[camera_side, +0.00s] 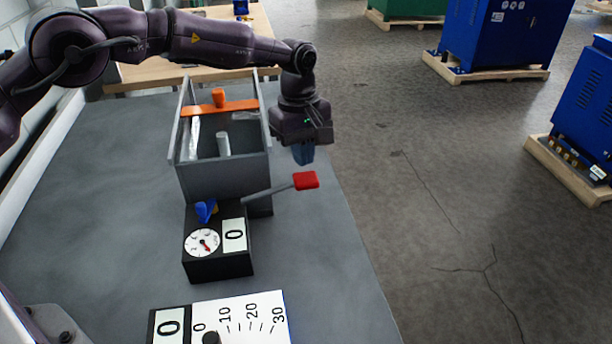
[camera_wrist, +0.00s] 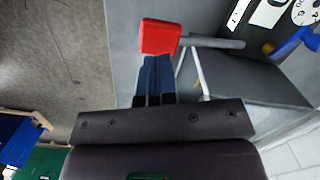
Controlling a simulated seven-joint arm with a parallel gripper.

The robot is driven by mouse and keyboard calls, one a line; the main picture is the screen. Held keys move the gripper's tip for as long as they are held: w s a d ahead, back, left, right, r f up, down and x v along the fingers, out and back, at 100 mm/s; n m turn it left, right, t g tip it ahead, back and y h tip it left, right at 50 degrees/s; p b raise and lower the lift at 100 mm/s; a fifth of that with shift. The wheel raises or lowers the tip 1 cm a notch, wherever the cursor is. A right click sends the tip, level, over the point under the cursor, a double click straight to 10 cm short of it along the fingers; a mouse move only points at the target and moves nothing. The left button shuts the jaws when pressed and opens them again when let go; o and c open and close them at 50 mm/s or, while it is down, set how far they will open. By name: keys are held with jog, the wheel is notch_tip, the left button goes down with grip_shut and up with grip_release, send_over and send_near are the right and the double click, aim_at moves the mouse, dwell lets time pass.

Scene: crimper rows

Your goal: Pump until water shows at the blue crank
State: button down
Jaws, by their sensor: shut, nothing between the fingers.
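A grey box (camera_side: 225,178) with an open top stands on the grey table, with an orange bar across it. A black unit (camera_side: 218,265) stands in front of it, bearing a round dial (camera_side: 202,243), a card reading 0 (camera_side: 234,235) and a blue crank (camera_side: 206,210). The crank also shows in the wrist view (camera_wrist: 292,44). A grey lever with a red handle (camera_side: 306,180) reaches right from the unit. My gripper (camera_side: 303,155) is shut and empty, just above the red handle. In the wrist view its blue fingers meet the handle's edge (camera_wrist: 159,37); I cannot tell whether they touch. No water is visible.
A white scale board (camera_side: 245,318) marked 0 to 30 lies at the table's front, with another 0 card beside it. The table's right edge runs close to the lever. Blue machines (camera_side: 505,40) stand on pallets on the floor beyond.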

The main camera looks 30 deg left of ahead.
jog(key=shift+d+f, duration=0.1)
jog(key=shift+f, duration=1.05)
